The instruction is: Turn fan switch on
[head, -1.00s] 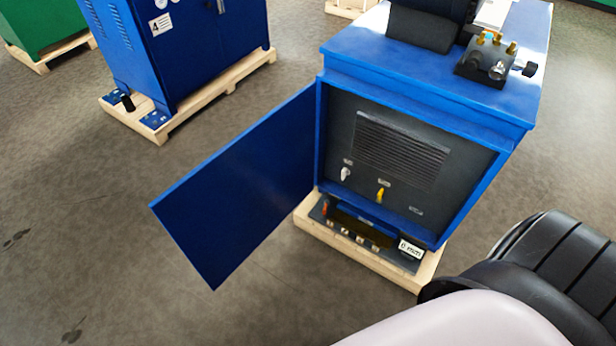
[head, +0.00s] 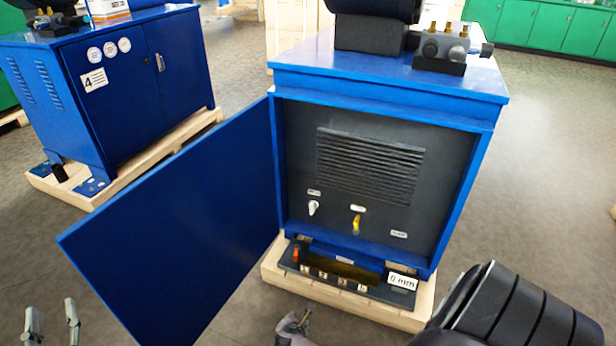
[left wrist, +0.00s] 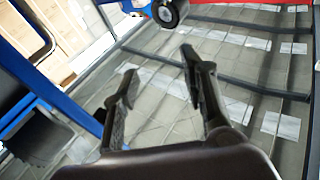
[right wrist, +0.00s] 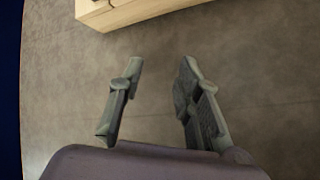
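The open blue cabinet (head: 490,180) has a dark inner panel with a louvred vent (head: 368,165). Below the vent are a white switch (head: 313,208) and a yellow switch (head: 356,225), each under a small label too small to read, so I cannot tell which is the fan switch. A third label (head: 398,234) is at the right. My left gripper (head: 52,312) is open and empty at the bottom left, left of the door. My right gripper (head: 298,322) is low in front of the pallet. The right wrist view shows it open and empty (right wrist: 158,78) above the floor.
The blue door (head: 180,220) stands swung out to the left, between my left gripper and the panel. Another blue cabinet (head: 130,95) stands at the left. Floor lies between.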

